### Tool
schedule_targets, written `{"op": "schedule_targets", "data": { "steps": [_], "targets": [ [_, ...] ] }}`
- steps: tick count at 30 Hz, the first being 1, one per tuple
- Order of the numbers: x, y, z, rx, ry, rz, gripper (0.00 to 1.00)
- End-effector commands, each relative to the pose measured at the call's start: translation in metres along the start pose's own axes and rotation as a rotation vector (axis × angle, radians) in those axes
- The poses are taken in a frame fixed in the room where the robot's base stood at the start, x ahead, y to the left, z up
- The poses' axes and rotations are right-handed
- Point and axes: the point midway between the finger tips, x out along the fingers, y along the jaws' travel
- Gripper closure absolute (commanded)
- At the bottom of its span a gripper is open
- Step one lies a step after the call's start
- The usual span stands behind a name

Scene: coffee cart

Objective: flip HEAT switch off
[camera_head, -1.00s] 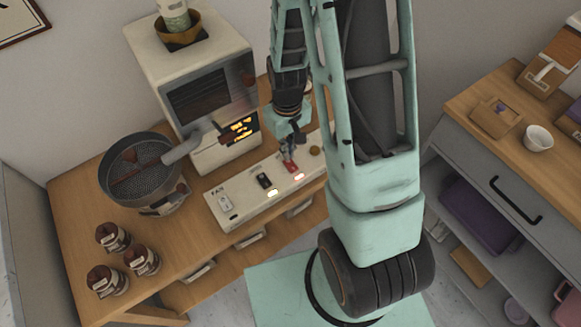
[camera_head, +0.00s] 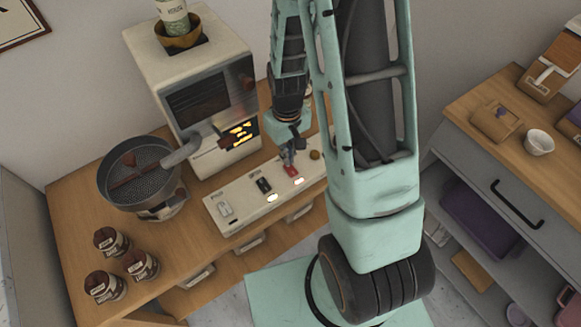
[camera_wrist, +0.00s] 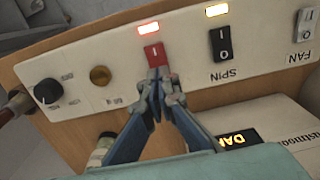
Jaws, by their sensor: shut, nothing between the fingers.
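A red rocker switch (camera_head: 291,171) sits on the cream control panel (camera_head: 245,205). In the wrist view the red switch (camera_wrist: 154,52) has a lit red lamp (camera_wrist: 148,28) at its end, and its label is hidden behind my fingers. My gripper (camera_head: 288,156) is shut and empty over the panel. In the wrist view my gripper's tips (camera_wrist: 161,80) are at the lower end of the red switch; I cannot tell whether they touch it. A black SPIN switch (camera_wrist: 221,45) with a lit yellowish lamp (camera_wrist: 215,10) and a pale FAN switch (camera_wrist: 303,25) are beside it.
An amber button (camera_wrist: 100,75) and a black knob (camera_wrist: 47,92) share the panel. Behind it stands a roaster (camera_head: 215,90) with a glowing display, and a round mesh tray (camera_head: 135,172) at its left. Several jars (camera_head: 142,265) stand on the wooden counter (camera_head: 75,215).

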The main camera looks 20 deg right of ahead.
Motion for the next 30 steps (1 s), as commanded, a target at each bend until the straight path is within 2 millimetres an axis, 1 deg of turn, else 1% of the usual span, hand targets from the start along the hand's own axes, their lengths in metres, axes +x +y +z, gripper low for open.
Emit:
{"op": "schedule_targets", "data": {
  "steps": [14,30],
  "targets": [
    [0.0003,0.0000,0.0000,0.000,0.000,0.000,1.00],
    [0.0082,0.0000,0.0001,0.000,0.000,0.000,1.00]
  ]
}}
